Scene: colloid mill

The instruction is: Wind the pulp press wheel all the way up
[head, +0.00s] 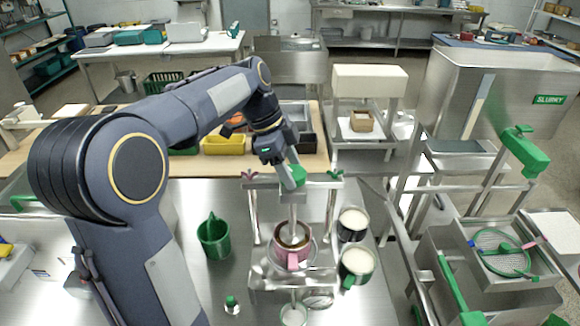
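The press (256,212) stands on the steel table, a metal frame with two uprights and a crossbar. A green part (299,175), which looks like its wheel, sits at the top centre above the crossbar. A screw shaft (292,212) runs down from it to a pink-rimmed pot (292,258) with brown contents. My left gripper (290,180) reaches down from above, its fingers at the green part's left side. It overlaps the wheel in this view, so I cannot tell whether it grips it. My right gripper is not in view.
A green jug (214,238) stands left of the press. Two containers of white contents (352,223) (356,263) stand close on its right. A small green-capped bottle (232,304) and a cup (293,314) are in front. A yellow bin (223,145) lies behind.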

